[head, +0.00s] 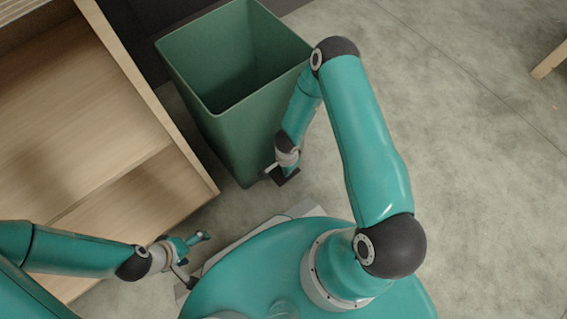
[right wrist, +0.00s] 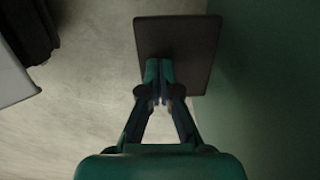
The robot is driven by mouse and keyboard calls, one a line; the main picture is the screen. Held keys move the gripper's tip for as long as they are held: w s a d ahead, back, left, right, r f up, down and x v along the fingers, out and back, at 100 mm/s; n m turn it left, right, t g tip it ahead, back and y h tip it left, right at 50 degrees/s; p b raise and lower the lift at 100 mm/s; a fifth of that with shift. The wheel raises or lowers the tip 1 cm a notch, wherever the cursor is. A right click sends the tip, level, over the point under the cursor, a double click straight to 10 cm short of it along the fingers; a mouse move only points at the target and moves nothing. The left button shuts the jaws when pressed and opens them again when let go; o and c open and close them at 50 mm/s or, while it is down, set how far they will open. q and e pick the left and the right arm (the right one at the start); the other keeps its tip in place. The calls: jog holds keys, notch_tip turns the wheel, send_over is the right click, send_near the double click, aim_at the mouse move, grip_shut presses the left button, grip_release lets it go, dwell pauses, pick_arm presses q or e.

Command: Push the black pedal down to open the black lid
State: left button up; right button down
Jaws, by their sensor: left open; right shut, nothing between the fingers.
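The black pedal (head: 288,178) sticks out at the foot of the green bin (head: 222,135). In the right wrist view the pedal (right wrist: 180,38) is a dark flat plate beside the bin's green wall. My right gripper (right wrist: 160,75) is shut and empty, with its fingertips over the pedal's near edge; I cannot tell whether they press on it. In the head view it partly covers the pedal. The bin's top is open and its inside shows. A dark surface stands behind the rim; I cannot tell whether it is the black lid. My left gripper (head: 195,248) is open, away from the bin.
A light wooden shelf unit (head: 165,190) stands left of the bin, close to it and to my left arm. The grey floor (head: 470,140) is clear to the right. A piece of wooden furniture (head: 551,60) shows at the right edge.

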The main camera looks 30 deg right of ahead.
notch_tip(320, 180, up, 8)
jog(key=p, duration=0.6)
jog(key=shift+f, duration=0.2)
dwell(0.3)
